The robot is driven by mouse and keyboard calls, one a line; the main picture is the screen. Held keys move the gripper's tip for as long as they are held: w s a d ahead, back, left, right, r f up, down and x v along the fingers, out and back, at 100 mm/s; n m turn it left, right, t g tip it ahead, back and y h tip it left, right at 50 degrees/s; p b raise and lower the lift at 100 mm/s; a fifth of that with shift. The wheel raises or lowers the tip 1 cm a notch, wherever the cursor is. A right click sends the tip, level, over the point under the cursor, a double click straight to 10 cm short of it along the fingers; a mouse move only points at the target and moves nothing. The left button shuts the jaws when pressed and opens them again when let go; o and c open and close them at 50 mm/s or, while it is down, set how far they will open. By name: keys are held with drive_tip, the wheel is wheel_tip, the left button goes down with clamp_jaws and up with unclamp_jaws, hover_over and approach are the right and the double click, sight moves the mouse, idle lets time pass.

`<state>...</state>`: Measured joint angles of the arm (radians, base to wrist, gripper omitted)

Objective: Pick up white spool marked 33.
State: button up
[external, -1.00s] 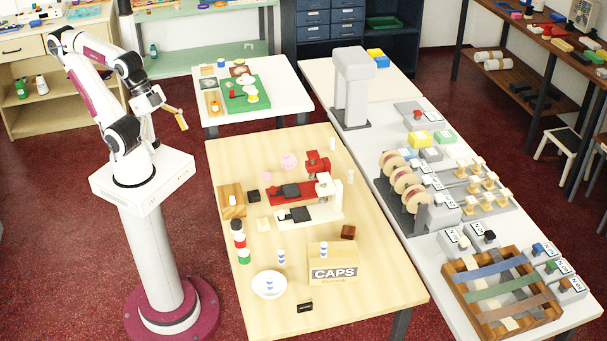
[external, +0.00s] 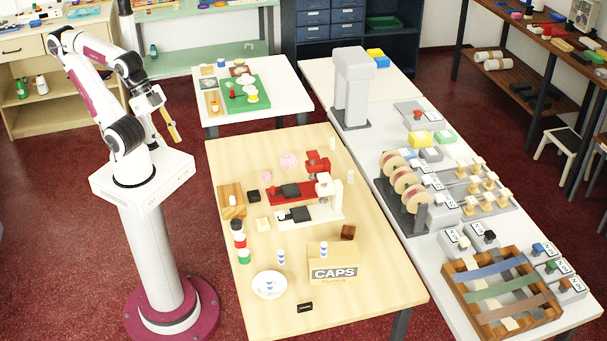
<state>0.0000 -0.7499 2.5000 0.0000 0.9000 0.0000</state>
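I cannot make out a number 33 on any spool from this distance. Small white pieces with blue bands stand on the wooden table: one (external: 281,256) behind the bowl and another (external: 323,248) at the CAPS box. Plain white small cylinders stand near the table's far right edge, one (external: 350,176) beside the white press and one (external: 333,143) farther back. My gripper (external: 173,132), with yellowish fingers, hangs in the air left of the wooden table, away from all of these. Its opening is too small to judge.
A grey upright machine (external: 352,90) stands behind.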

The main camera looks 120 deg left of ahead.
drive_tip(key=w+a+r+n+t+y, duration=0.25)
drive_tip(key=w+a+t+y, duration=0.2)
drive_tip(key=w+a, duration=2.6)
drive_tip(key=w+a+f+m+t+h, duration=0.1)
drive_tip(key=w+a+f, duration=0.3)
drive_tip(key=a+f, duration=0.3)
drive_tip(key=w+a+f+m+t+h, duration=0.1)
drive_tip(key=w+a+f, duration=0.35)
drive_tip(key=f, duration=0.45)
drive_tip(key=s+f, duration=0.1)
drive_tip(key=f, duration=0.1)
drive_tip(key=s+a+f+h, duration=0.1)
drive_tip(key=f, duration=0.2)
drive_tip(key=s+a+f+h, duration=0.1)
drive_tip(key=f, duration=0.2)
drive_tip(key=shift+a+m, duration=0.25)
drive_tip(key=shift+s+f+h, duration=0.15)
drive_tip(key=shift+f+h, duration=0.1)
drive_tip(key=shift+f, duration=0.05)
drive_tip(key=shift+x, duration=1.3)
